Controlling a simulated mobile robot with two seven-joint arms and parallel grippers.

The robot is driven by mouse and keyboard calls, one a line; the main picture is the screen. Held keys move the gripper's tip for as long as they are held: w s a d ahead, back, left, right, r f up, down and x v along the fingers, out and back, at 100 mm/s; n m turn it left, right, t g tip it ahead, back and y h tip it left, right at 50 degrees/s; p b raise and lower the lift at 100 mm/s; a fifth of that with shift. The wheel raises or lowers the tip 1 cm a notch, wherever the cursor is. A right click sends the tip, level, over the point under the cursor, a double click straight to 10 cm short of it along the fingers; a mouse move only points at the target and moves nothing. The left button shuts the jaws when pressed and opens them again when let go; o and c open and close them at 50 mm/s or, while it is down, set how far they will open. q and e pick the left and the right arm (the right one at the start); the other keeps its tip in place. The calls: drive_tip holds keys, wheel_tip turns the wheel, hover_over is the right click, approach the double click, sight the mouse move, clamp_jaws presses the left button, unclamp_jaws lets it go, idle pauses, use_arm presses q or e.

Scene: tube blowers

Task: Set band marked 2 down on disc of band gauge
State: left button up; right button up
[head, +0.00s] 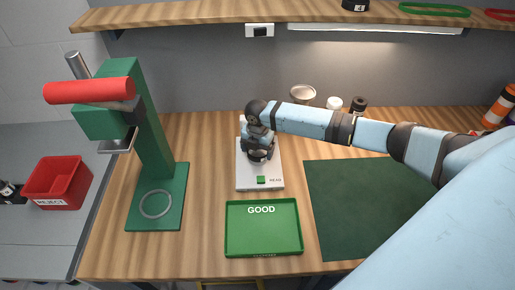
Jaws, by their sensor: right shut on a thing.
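The band gauge (245,178) is a white box on the wooden bench, with a green square and the word READ on its front part. My right gripper (259,156) is over the back part of the gauge, pointing down, with its arm coming in from the right. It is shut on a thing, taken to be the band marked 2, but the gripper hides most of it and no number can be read. The gauge's disc is hidden under the gripper, so I cannot tell whether the band touches it. My left gripper is out of view.
A green tray marked GOOD (230,240) lies in front of the gauge. A green press with a red handle (90,91) stands at left, with a red REJECT bin (60,180) beyond it. A dark green mat (345,205) lies at right. A shelf (200,14) runs above.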

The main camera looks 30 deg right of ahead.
drive_tip(key=shift+f, duration=0.4)
drive_tip(key=o, duration=0.7)
drive_tip(key=shift+r, duration=0.1)
drive_tip(key=shift+r+b, duration=1)
drive_tip(key=shift+r, duration=5.85)
drive_tip(key=shift+f, duration=0.1)
